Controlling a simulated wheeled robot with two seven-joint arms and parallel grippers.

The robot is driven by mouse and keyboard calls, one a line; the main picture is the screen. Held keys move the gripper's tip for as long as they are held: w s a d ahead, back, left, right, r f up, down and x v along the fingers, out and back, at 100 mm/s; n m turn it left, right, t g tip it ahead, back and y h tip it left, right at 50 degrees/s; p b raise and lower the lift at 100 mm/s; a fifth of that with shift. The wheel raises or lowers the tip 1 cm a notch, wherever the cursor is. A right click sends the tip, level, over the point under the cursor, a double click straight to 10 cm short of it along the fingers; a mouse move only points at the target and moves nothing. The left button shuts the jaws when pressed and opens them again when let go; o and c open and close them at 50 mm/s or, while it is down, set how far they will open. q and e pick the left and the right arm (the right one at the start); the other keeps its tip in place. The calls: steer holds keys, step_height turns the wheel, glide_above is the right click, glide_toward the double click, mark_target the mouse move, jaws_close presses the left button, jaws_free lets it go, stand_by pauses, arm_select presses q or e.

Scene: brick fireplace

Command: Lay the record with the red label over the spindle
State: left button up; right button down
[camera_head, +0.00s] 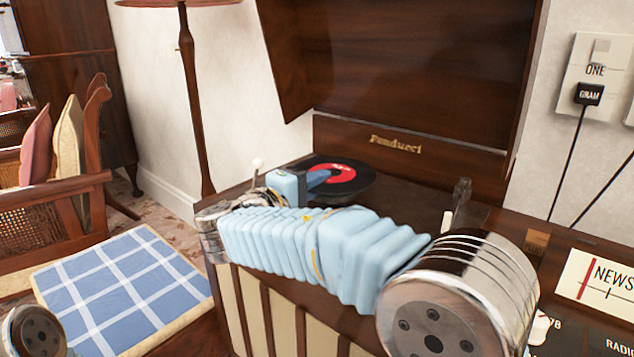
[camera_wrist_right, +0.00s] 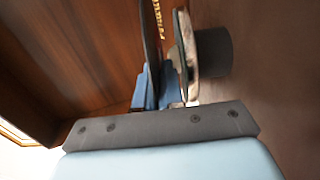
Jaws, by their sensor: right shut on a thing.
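The record with the red label (camera_head: 345,173) is a black disc at the far side of the player's well. My right gripper (camera_head: 318,179) is shut on its left edge. In the right wrist view the record (camera_wrist_right: 152,40) shows nearly edge-on between the blue fingers (camera_wrist_right: 157,88). A pale-rimmed round part, which looks like the turntable platter (camera_wrist_right: 188,45), lies beside it there, with a narrow gap between them. In the head view the platter is hidden below the record and my arm. I cannot make out the spindle in either view. My left gripper is out of view.
The raised wooden lid (camera_head: 400,70) stands behind the record. A white-knobbed stick (camera_head: 257,163) rises left of my gripper. A dark upright part (camera_head: 461,195) stands at the right of the well. A blue checked cushion (camera_head: 120,290) lies at lower left.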

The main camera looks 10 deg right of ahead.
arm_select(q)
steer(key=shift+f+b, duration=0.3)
arm_select(e)
steer(key=shift+f, duration=0.35)
steer(key=c, duration=1.2)
jaws_free()
steer(key=shift+f, duration=0.1)
steer(key=shift+f, duration=0.1)
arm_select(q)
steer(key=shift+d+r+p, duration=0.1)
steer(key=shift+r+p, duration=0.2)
arm_select(e)
steer(key=v, duration=1.4)
steer(key=shift+d+r, duration=0.1)
steer(key=shift+r, duration=0.2)
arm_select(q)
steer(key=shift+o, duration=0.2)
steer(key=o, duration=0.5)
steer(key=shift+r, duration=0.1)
arm_select(e)
steer(key=shift+r, duration=0.1)
